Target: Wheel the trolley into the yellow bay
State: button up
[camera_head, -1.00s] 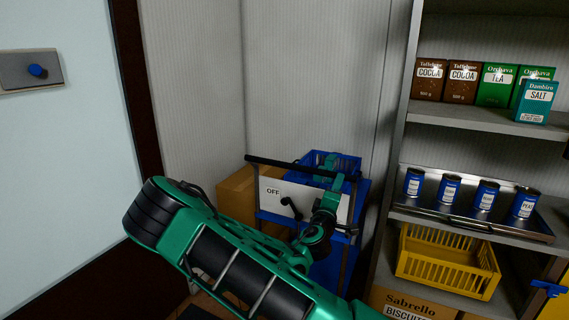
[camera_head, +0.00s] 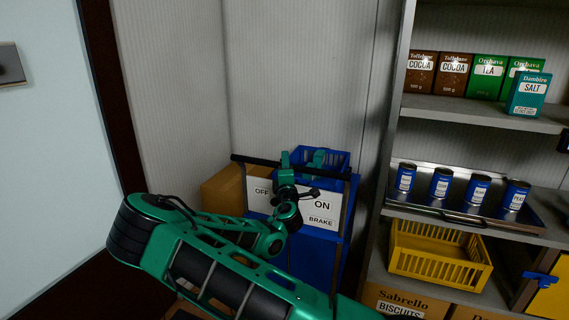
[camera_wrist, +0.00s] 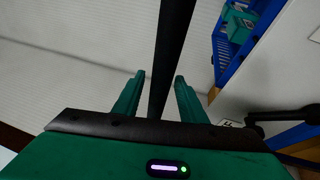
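The blue trolley (camera_head: 325,255) stands in the corner by the wall. It has a black push bar (camera_head: 250,160) and a white brake panel (camera_head: 320,210) marked OFF at left and ON at right. A blue crate (camera_head: 335,158) with a teal item sits on top. My gripper (camera_head: 288,165) is at the push bar. In the wrist view, the bar runs between my gripper's two parted fingers (camera_wrist: 159,85), with small gaps on both sides. A black lever (camera_wrist: 275,115) shows beside the panel; its setting is unclear. The yellow bay is not in view.
Close on the right is a grey shelf unit (camera_head: 480,112) with boxes, cans on a tray (camera_head: 420,207) and a yellow crate (camera_head: 438,255). A pale door (camera_head: 45,170) is at left.

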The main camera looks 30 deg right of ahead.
jog(key=shift+x, duration=1.2)
jog(key=shift+c, duration=0.7)
jog(key=shift+s, duration=0.1)
grip_shut()
